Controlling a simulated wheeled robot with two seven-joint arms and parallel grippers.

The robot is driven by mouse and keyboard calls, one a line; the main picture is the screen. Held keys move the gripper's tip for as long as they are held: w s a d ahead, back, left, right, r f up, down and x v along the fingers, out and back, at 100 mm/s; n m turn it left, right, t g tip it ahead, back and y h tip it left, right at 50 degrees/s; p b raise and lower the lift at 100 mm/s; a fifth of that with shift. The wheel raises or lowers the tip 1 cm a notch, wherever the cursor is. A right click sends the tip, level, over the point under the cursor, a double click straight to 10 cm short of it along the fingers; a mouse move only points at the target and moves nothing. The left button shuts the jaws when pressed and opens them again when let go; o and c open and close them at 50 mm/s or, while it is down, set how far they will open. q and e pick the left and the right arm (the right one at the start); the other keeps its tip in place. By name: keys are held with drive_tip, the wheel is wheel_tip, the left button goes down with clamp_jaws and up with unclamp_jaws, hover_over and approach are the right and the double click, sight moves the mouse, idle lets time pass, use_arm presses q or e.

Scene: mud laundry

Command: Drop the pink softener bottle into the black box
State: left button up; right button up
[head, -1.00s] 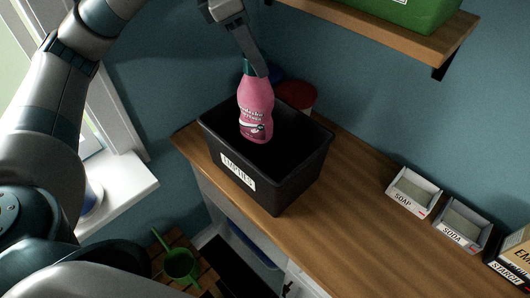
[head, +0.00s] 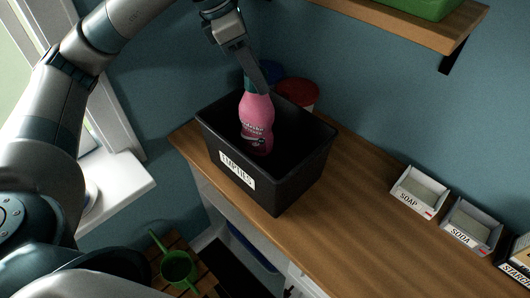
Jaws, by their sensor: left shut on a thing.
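The pink softener bottle (head: 256,119) hangs upright with its lower part inside the opening of the black box (head: 279,193). Its dark teal cap is at the top, between the fingers of my left gripper (head: 252,82), which is shut on it. The black box bears an "EMPTIES" label and stands on the wooden counter. I cannot tell whether the bottle touches the box floor. My right gripper is not in view.
Behind the box are a red-lidded tub (head: 299,93) and something blue. A soap tray (head: 418,192) and a soda tray (head: 471,226) stand to the right. A wooden shelf (head: 425,34) with a green container is above. Bare counter lies between box and trays.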

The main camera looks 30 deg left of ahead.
use_arm(q)
drive_tip(key=o, duration=1.4)
drive_tip(key=shift+r, duration=0.1)
drive_tip(key=shift+s+a+r, duration=0.1)
drive_tip(key=shift+a+r, duration=0.1)
drive_tip(key=shift+r, duration=0.2)
drive_tip(key=b+v, duration=0.3)
drive_tip(key=v, duration=1.3)
drive_tip(key=shift+s+r, duration=0.15)
drive_tip(key=shift+s, duration=0.1)
